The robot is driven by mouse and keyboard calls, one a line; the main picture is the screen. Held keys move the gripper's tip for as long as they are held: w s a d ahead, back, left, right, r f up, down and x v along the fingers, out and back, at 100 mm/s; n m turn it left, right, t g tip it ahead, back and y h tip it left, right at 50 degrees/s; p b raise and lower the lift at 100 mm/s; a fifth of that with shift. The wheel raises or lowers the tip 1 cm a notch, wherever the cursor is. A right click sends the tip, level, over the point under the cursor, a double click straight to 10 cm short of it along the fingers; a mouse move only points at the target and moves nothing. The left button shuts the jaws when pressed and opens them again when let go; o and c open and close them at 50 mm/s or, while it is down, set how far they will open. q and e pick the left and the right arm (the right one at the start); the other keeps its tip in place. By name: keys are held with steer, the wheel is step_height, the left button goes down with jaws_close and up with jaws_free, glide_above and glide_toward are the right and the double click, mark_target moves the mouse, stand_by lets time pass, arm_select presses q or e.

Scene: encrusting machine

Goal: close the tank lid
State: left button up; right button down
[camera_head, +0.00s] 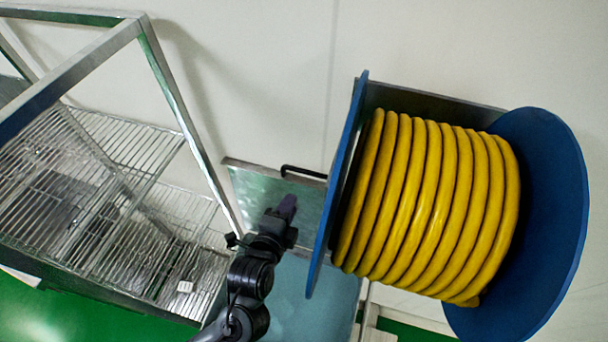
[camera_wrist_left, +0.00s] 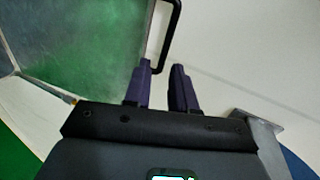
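The tank lid (camera_head: 248,188) is a flat, grey-green metallic panel, raised and tilted in the head view; it also fills the upper left of the left wrist view (camera_wrist_left: 80,45). A black bar handle (camera_head: 303,171) sits at its upper edge. In the left wrist view the handle (camera_wrist_left: 174,35) rises just beyond my fingertips. My left gripper (camera_head: 287,205) has dark purple fingers in front of the lid, below the handle. Contact with the handle cannot be told. My right gripper is not in view.
A large blue reel wound with yellow hose (camera_head: 430,205) stands close to the right of the lid and hides part of it. A metal frame rack with wire shelves (camera_head: 130,150) stands at the left. A pale wall (camera_head: 260,70) is behind.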

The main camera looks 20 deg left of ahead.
mark_target(305, 173)
arm_select(q)
steer(key=shift+m+t, duration=0.3)
steer(key=x, duration=0.3)
steer(key=p+x, duration=0.1)
steer(key=x, duration=0.3)
steer(key=r+x, duration=0.1)
steer(key=x, duration=0.3)
steer(key=shift+w+a+f, duration=0.1)
steer(key=shift+w, duration=0.15)
steer(key=shift+c, duration=0.4)
jaws_close()
